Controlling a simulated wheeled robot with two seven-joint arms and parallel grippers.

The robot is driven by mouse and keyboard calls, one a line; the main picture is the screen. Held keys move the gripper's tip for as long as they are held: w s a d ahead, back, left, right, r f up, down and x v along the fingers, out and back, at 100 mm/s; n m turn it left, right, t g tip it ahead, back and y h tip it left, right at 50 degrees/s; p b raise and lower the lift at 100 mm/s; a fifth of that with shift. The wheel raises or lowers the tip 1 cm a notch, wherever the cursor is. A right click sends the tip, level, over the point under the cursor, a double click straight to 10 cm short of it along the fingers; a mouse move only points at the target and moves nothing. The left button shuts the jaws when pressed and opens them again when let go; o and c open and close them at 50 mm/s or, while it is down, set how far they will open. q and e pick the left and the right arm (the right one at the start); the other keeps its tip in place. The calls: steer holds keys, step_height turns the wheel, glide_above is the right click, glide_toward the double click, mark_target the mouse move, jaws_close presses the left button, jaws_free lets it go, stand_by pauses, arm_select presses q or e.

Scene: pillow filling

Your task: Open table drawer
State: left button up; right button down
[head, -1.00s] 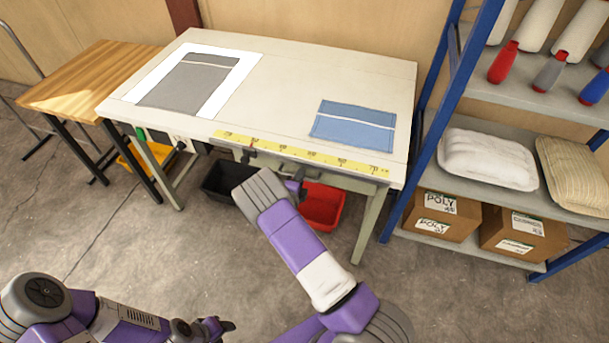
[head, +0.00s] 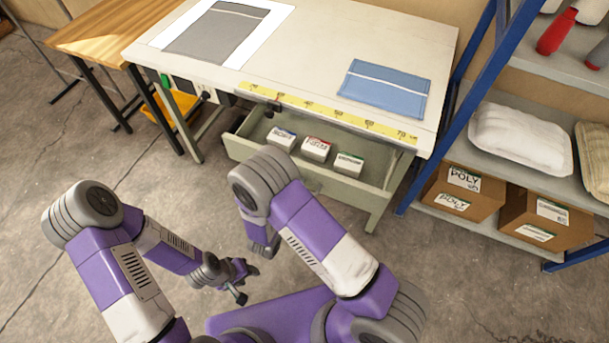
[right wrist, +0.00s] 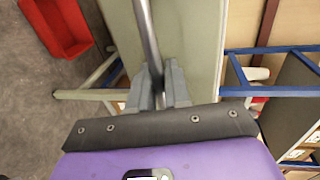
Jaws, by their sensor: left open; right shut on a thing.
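The table drawer (head: 352,193) is pulled out from under the white-topped table (head: 330,45), its inside showing from above. In the right wrist view, my right gripper (right wrist: 159,90) is shut on the metal bar handle (right wrist: 147,35) along the pale green drawer front (right wrist: 190,40). In the head view my right arm hides this grip and part of the drawer front. My left gripper (head: 241,283) is open and empty, low over the floor and clear of the drawer.
A grey fabric piece (head: 213,38) and a blue one (head: 385,88) lie on the table, with a yellow ruler strip (head: 325,113) along its front edge. A blue-framed shelf (head: 474,90) stands right. A red bin (right wrist: 58,25) shows in the right wrist view. Floor at left is open.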

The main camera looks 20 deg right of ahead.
steer(key=shift+v, duration=0.75)
steer(key=shift+f, duration=0.1)
steer(key=c, duration=1.3)
jaws_free()
steer(key=shift+s+a, duration=0.1)
steer(key=shift+a, duration=0.05)
steer(key=p+v, duration=0.1)
steer(key=v, duration=0.6)
steer(key=shift+s+a, duration=0.1)
